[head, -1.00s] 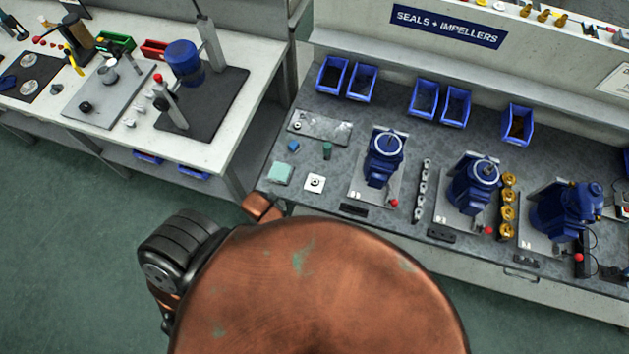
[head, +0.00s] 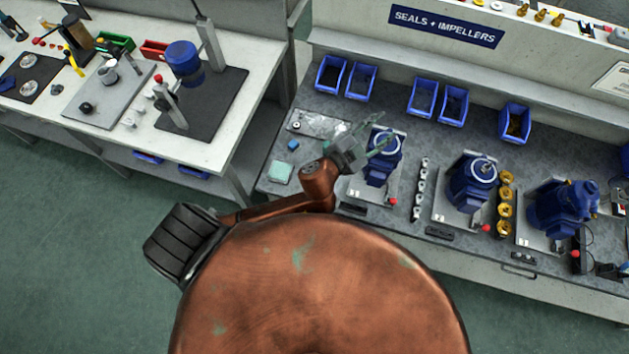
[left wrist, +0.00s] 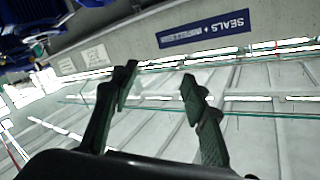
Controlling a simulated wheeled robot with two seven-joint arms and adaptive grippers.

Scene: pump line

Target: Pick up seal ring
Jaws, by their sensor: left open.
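My left gripper (head: 378,142) is in the head view over the grey bench, in front of and partly over the nearest blue pump (head: 378,170). Its fingers are apart with nothing between them, as the left wrist view (left wrist: 160,85) also shows. A small ring-like part (head: 297,126) lies at the left end of a pale plate (head: 318,134) on the bench, left of the gripper; it is too small to identify surely as the seal ring. The spot where a white square with a dark round centre lay is hidden behind my left arm. My right gripper is not visible.
A teal pad (head: 281,172) and a small blue block (head: 293,145) lie on the bench's left end. Blue bins (head: 330,73) line the back, below the sign (head: 445,26). More pumps (head: 470,183) stand to the right. A white bench (head: 215,150) stands left.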

